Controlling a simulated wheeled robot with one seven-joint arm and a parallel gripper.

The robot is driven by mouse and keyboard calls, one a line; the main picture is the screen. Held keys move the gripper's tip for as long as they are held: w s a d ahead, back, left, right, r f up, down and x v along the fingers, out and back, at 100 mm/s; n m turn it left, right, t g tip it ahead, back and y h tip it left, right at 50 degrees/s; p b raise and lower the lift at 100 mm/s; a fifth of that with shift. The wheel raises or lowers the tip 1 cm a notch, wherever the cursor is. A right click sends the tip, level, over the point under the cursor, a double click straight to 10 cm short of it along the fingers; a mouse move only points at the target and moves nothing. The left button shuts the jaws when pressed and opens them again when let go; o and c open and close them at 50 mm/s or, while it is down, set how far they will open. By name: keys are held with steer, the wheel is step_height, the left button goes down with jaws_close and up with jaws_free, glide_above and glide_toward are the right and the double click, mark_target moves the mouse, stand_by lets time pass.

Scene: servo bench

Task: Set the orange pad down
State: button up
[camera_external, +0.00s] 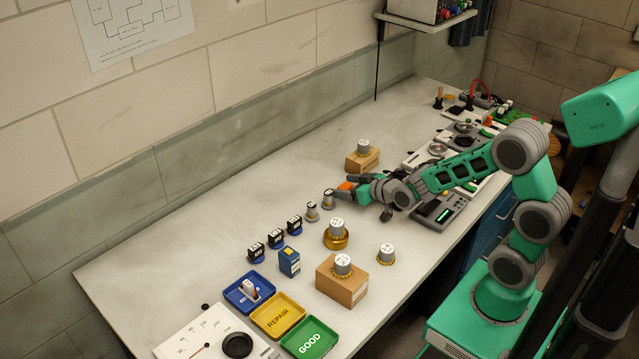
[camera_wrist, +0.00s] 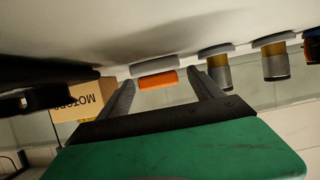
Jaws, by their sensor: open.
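The orange pad (camera_external: 346,186) shows at the end of my gripper (camera_external: 350,188), low over the white bench. In the wrist view the pad (camera_wrist: 157,81) is a short orange block between the two grey fingers of my gripper (camera_wrist: 160,84). The fingers are open, one on each side of it, with a narrow gap showing. A flat grey piece (camera_wrist: 155,65) lies between the pad and the white bench surface. I cannot tell whether the pad touches it.
Two small metal cylinders (camera_external: 328,198) (camera_external: 312,211) stand just left of my gripper. A cardboard box (camera_external: 362,160) with a capped motor is behind it. Blue, yellow and green trays (camera_external: 310,338) lie at the front. The bench toward the wall is clear.

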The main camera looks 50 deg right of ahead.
steer(key=shift+r+p, duration=0.3)
steer(key=shift+r, duration=0.05)
steer(key=v, duration=1.1)
steer(key=shift+s, duration=0.25)
steer(key=s+f+g, duration=0.1)
steer(key=s+g, duration=0.1)
steer(key=s+a+f+g, duration=0.1)
steer(key=s+g, duration=0.1)
steer(key=s, duration=0.1)
steer(key=s+f+g, duration=0.1)
steer(key=s+g, duration=0.1)
steer(key=s, duration=0.1)
steer(key=shift+a, duration=0.3)
steer(key=s+g, duration=0.1)
steer(key=s, duration=0.2)
steer(key=s+g, duration=0.2)
steer(key=s, duration=0.1)
steer(key=s+g, duration=0.2)
steer(key=s, duration=0.1)
steer(key=shift+s+a+r, duration=0.1)
steer(key=shift+s+r, duration=0.05)
steer(key=shift+r, duration=0.1)
